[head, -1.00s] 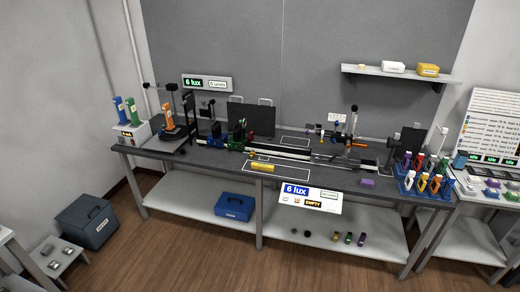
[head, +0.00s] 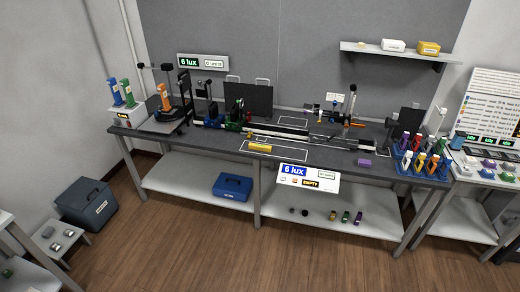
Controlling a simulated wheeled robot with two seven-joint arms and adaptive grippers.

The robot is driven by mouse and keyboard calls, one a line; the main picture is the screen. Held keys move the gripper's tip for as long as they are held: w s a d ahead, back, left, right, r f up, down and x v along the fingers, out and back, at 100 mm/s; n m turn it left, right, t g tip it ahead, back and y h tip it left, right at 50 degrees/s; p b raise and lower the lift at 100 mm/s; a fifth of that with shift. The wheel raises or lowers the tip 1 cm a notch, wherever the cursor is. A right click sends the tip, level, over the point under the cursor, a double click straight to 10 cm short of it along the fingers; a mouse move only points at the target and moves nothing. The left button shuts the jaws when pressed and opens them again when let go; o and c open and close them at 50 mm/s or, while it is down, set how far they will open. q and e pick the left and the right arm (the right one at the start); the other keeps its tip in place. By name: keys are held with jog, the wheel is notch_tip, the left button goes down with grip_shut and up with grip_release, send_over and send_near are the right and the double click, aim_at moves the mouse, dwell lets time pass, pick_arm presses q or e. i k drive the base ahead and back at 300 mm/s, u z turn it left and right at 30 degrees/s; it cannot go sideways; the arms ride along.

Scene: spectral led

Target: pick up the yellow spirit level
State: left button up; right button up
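The yellow spirit level (head: 260,148) lies flat on the dark workbench (head: 210,145), near its front edge and left of the bench's middle. It lies inside a white outlined rectangle marked on the bench top. Nothing covers it. Neither of my grippers shows in the head view.
Behind the level runs a dark rail with optical parts (head: 280,130). A white display panel (head: 308,178) hangs on the bench front, right of the level. A purple block (head: 364,162) lies farther right. A blue box (head: 232,187) sits on the lower shelf. The wooden floor (head: 185,240) in front is clear.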

aim_at(252, 146)
jog(key=u, duration=0.3)
jog(key=i, duration=2.4)
jog(key=z, duration=0.25)
